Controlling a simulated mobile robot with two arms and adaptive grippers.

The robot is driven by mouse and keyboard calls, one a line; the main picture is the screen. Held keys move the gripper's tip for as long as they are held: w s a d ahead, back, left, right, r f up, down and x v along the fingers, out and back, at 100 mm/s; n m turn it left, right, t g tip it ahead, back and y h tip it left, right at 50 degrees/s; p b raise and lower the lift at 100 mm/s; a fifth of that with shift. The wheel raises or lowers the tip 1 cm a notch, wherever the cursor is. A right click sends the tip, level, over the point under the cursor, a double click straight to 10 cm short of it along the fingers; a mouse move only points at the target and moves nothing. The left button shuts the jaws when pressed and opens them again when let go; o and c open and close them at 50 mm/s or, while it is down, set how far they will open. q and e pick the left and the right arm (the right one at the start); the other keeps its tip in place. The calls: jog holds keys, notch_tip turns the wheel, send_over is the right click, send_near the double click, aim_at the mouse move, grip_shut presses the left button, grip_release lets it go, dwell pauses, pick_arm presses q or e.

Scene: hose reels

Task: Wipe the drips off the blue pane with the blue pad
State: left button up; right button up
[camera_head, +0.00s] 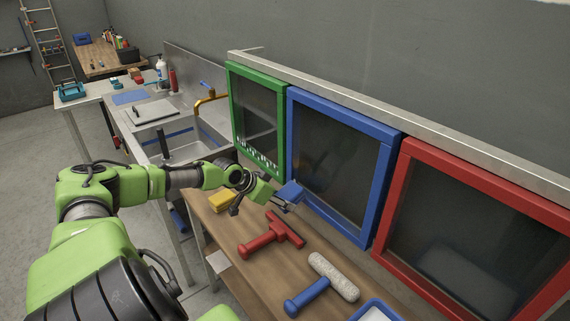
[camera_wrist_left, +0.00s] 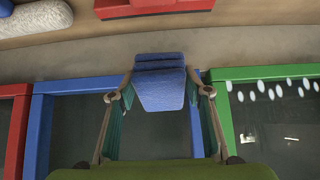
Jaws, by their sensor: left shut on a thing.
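The blue pad (camera_head: 291,191) is held in my left gripper (camera_head: 283,200), in front of the lower left corner of the blue-framed pane (camera_head: 340,160). In the left wrist view the pad (camera_wrist_left: 160,82) sits between both fingers of the gripper (camera_wrist_left: 160,94), with the blue pane (camera_wrist_left: 70,125) behind it. I cannot tell whether the pad touches the pane. I see no drips on the visible part of the blue pane. White drips (camera_head: 258,156) line the lower edge of the green-framed pane (camera_head: 256,108); they also show in the left wrist view (camera_wrist_left: 275,92). My right gripper is out of view.
The red-framed pane (camera_head: 470,230) stands right of the blue one. A sink (camera_head: 189,150) with a brass tap is behind.

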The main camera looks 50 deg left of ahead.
pick_arm(q)
jog(key=shift+w+a+b, duration=0.1)
jog(key=shift+a+b, duration=0.6)
jog(key=shift+a, duration=0.25)
jog(key=shift+w+a+b, duration=0.1)
jog(key=shift+a+b, duration=0.3)
jog(key=shift+a, duration=0.45)
jog(key=shift+r, duration=0.1)
jog(key=s+p, duration=0.7)
jog(key=p, duration=0.3)
jog(key=shift+a, duration=0.3)
